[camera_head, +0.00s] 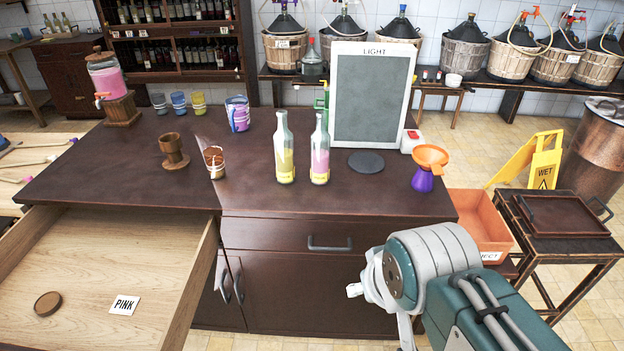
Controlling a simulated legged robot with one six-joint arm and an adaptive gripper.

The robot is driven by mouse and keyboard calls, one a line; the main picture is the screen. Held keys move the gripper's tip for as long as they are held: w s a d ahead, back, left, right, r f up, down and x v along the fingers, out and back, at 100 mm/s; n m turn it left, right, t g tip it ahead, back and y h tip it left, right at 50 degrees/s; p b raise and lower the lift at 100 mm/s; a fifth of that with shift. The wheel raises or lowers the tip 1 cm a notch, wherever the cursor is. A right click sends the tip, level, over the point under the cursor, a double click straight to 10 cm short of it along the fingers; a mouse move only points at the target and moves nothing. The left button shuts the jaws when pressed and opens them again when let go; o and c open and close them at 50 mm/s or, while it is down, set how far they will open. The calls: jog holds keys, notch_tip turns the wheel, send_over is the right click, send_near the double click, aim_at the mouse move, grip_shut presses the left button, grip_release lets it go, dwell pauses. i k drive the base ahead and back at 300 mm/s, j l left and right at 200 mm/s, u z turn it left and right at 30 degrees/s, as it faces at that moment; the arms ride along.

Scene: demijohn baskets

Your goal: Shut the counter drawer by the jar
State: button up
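The counter drawer (92,240) is pulled out at the front left of the dark brown counter (280,190). Its pale wooden inside holds a round brown lid (48,304) and a white card reading PINK (125,305). The jar (106,76) is glass with pink liquid and an orange tap, on a wooden stand at the counter's back left, behind the open drawer. My arm shows at the lower right in front of the counter, clear of the drawer. I see no fingertips of my gripper.
A closed drawer with a dark handle (329,244) is beside the open one. An orange bin (482,222) and side table (563,214) stand right.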

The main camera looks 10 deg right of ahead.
aim_at(91, 257)
jog(key=u, duration=2.1)
jog(key=i+j, duration=0.15)
jog(key=i, duration=0.25)
jog(key=i+j+z, duration=0.15)
jog(key=i, duration=0.25)
jog(key=i+j, duration=0.2)
jog(key=i, duration=0.2)
jog(key=z, duration=0.05)
